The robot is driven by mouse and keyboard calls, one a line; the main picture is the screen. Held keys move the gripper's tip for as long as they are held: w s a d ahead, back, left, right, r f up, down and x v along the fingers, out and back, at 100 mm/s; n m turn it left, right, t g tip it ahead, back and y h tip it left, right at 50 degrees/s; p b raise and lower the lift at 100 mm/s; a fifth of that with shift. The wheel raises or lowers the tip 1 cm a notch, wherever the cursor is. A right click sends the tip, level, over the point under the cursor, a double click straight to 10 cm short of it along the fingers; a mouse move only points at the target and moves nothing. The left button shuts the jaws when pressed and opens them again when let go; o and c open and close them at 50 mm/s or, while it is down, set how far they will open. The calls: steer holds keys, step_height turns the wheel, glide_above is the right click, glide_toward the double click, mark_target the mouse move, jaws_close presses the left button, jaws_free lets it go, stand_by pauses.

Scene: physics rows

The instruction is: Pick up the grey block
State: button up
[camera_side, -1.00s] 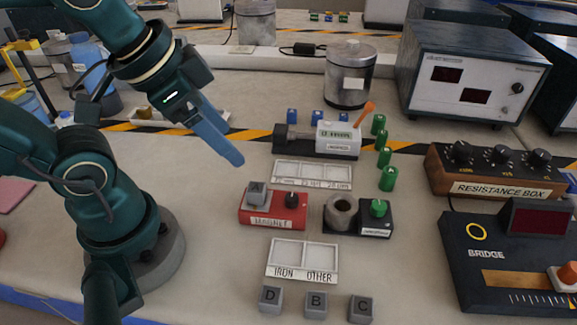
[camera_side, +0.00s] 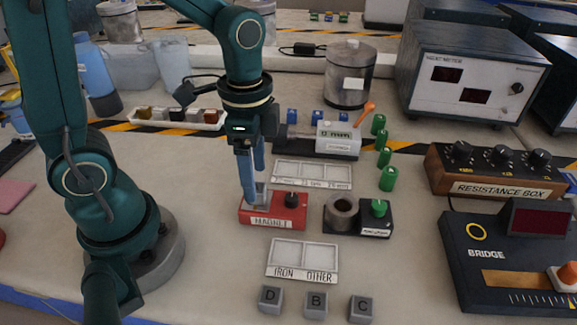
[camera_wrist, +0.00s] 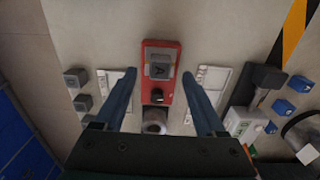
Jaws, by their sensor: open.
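A grey block marked A (camera_wrist: 160,71) sits on the red magnet unit (camera_wrist: 158,52). In the side view block A (camera_side: 262,199) is partly hidden behind my finger, on the left end of the magnet unit (camera_side: 274,222). My gripper (camera_side: 254,192) points down at block A. It is open, with one finger on each side of the block in the wrist view; I cannot tell whether either touches it. Grey blocks D (camera_side: 270,300), B (camera_side: 316,305) and C (camera_side: 361,310) stand in a row at the front.
A white tray marked IRON and OTHER (camera_side: 302,275) lies in front of the magnet unit and a second labelled tray (camera_side: 312,184) behind it. A black unit with a metal ring and green knob (camera_side: 358,216) stands to the right. A bridge instrument (camera_side: 500,240) fills the right side.

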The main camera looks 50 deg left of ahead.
steer(key=shift+f, duration=1.3)
jaws_close()
steer(key=shift+r, duration=0.15)
